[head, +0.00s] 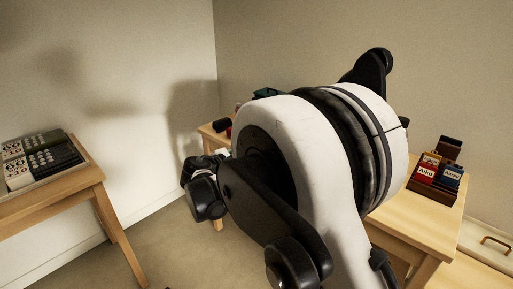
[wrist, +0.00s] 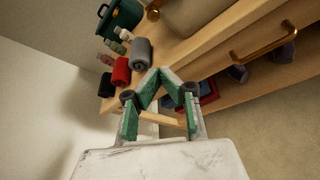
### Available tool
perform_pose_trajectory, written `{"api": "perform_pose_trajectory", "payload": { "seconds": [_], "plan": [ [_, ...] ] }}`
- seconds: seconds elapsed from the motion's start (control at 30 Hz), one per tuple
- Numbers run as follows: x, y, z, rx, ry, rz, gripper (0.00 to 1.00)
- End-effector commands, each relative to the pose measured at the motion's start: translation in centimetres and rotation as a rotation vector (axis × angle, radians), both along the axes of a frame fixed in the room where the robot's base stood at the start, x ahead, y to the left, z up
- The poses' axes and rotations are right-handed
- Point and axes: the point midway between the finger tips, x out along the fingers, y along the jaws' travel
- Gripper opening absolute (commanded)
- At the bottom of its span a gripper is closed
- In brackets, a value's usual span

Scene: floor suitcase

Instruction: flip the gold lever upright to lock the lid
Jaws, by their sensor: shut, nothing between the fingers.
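I cannot make out the gold lever or the lid for certain in either view. A gold curved handle (wrist: 270,42) shows at the upper right of the wrist view, on a pale panel edge. A smaller gold piece (wrist: 153,13) shows near its top edge. In the head view a gold handle (head: 495,243) sits on a pale panel at the lower right. My gripper (wrist: 160,74), with green fingers, is shut and empty, its tips together in front of the wooden table edge. It is apart from both gold pieces in the picture. My arm hides much of the head view's middle.
Rolled grey (wrist: 141,52), red (wrist: 121,71) and black (wrist: 106,86) cloths lie beside small bottles and a dark green case (wrist: 122,18). In the head view, a left table (head: 88,178) holds a tray of devices; a right table holds a card box (head: 432,196).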

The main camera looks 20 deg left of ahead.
Motion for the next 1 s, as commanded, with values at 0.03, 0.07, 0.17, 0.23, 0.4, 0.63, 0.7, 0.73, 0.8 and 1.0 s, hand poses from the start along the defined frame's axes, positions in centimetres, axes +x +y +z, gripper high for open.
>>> {"api": "perform_pose_trajectory", "payload": {
  "seconds": [0.03,0.07,0.17,0.23,0.4,0.63,0.7,0.73,0.8,1.0],
  "plan": [
    [0.3,-0.1,-0.2,0.000,0.000,-0.001,0.00],
    [0.5,-0.1,-0.3,0.001,0.000,-0.002,0.00],
    [1.7,-0.3,-0.7,0.000,0.000,-0.002,0.00],
    [2.8,-0.5,-1.1,0.000,0.000,-0.002,0.00],
    [5.7,-0.8,-2.0,0.001,0.000,-0.003,0.00],
    [9.3,-1.3,-3.1,0.000,0.000,-0.002,0.00],
    [9.3,-1.7,-2.5,0.001,0.000,-0.002,0.00],
    [9.2,-1.9,-2.2,0.001,0.000,-0.002,0.00],
    [9.1,-2.3,-1.7,0.001,0.001,-0.001,0.00],
    [8.8,-3.2,-0.3,0.001,0.000,0.000,0.00]
  ]
}}
